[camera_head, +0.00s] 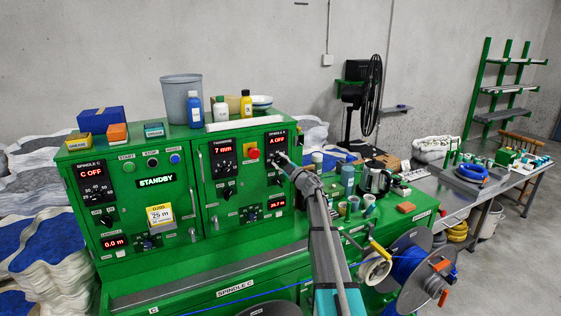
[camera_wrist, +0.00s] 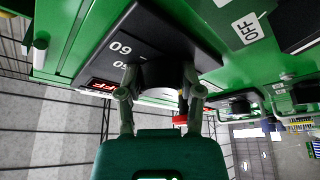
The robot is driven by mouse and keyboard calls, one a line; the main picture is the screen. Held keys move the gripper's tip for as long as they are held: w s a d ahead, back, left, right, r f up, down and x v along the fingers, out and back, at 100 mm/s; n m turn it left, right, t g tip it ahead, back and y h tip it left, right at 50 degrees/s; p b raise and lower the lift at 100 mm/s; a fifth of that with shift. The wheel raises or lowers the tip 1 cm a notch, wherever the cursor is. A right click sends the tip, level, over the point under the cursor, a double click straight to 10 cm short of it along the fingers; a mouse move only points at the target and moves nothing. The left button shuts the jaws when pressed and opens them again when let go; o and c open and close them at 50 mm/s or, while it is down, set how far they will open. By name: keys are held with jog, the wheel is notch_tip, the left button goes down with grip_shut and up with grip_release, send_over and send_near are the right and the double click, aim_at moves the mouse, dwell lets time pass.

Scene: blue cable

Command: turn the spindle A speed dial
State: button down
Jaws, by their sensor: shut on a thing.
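The spindle A panel, with its red A OFF display (camera_head: 277,141), is at the upper right of the green machine in the head view. My gripper (camera_head: 284,161) reaches up to this panel from the lower right, and my arm hides part of it. In the wrist view the round black speed dial (camera_wrist: 160,73) sits on a dark scale plate (camera_wrist: 140,32) marked 60 and 50. My gripper (camera_wrist: 160,90) is shut on the dial, with one finger on each side. The dial's pointer cannot be made out.
A red stop button (camera_head: 252,153) is just left of the panel. The spindle C panel with its C OFF display (camera_head: 90,172) is at the far left. Bottles and a grey bin (camera_head: 181,100) stand on top. Cups, a kettle (camera_head: 376,181) and a cable reel (camera_head: 411,272) are to the right.

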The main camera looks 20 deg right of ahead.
jog(key=shift+c, duration=1.3)
grip_release()
jog(key=shift+s, duration=0.15)
